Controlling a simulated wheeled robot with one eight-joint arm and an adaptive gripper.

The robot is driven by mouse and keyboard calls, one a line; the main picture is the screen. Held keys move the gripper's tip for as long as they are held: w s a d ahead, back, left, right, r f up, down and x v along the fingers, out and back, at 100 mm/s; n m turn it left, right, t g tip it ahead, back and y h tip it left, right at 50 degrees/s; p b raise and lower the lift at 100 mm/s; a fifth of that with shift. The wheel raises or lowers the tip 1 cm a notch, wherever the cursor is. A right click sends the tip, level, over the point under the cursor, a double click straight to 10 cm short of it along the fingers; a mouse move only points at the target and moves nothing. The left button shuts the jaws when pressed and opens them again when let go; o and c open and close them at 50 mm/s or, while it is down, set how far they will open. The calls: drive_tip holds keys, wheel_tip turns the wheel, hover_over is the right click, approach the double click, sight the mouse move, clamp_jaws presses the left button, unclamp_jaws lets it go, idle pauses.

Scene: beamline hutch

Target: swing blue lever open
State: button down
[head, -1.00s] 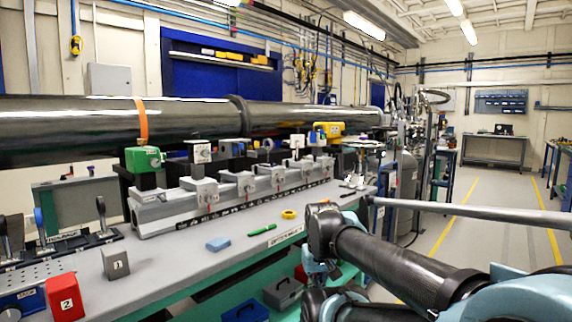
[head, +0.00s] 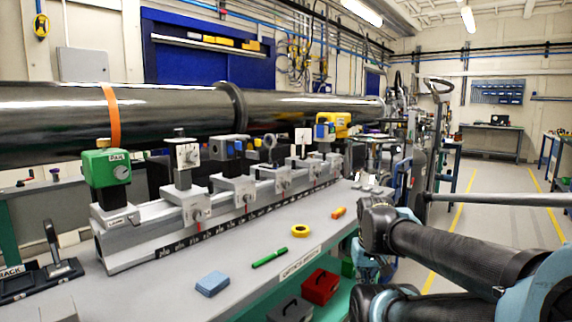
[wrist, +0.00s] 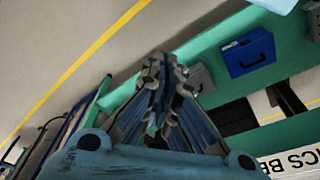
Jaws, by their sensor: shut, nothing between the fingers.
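No blue lever can be made out for certain in the current views. At the head view's lower left, a dark upright lever (head: 51,238) stands on a black rack plate (head: 45,277) on the bench. My gripper shows in the wrist view (wrist: 163,62), its fingers together with nothing between them. It is over the floor beside the green bench frame and touches nothing that I can see. In the head view my arm is at the lower right, and the gripper itself is hidden.
The optics bench (head: 215,255) carries a rail (head: 130,240) with several mounts, a green box (head: 106,168), a blue block (head: 212,284), a green marker (head: 269,257) and yellow tape (head: 300,230). A blue toolbox (wrist: 248,52) is below. Floor is free at right.

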drive_tip(key=w+a+r+n+g+y, duration=0.1)
drive_tip(key=w+a+r+n+y, duration=0.35)
drive_tip(key=w+a+r, duration=0.45)
drive_tip(key=n+g+y, duration=0.1)
drive_tip(key=n+y, duration=1.2)
drive_tip(key=y, duration=0.1)
approach(276, 164)
drive_tip(key=shift+h, duration=0.25)
drive_tip(key=a, duration=0.2)
drive_tip(key=a+r, duration=0.1)
drive_tip(key=a, duration=0.1)
drive_tip(key=w+a, duration=0.1)
drive_tip(key=a, duration=0.1)
drive_tip(key=shift+a+r, duration=0.25)
drive_tip(key=shift+d, duration=0.15)
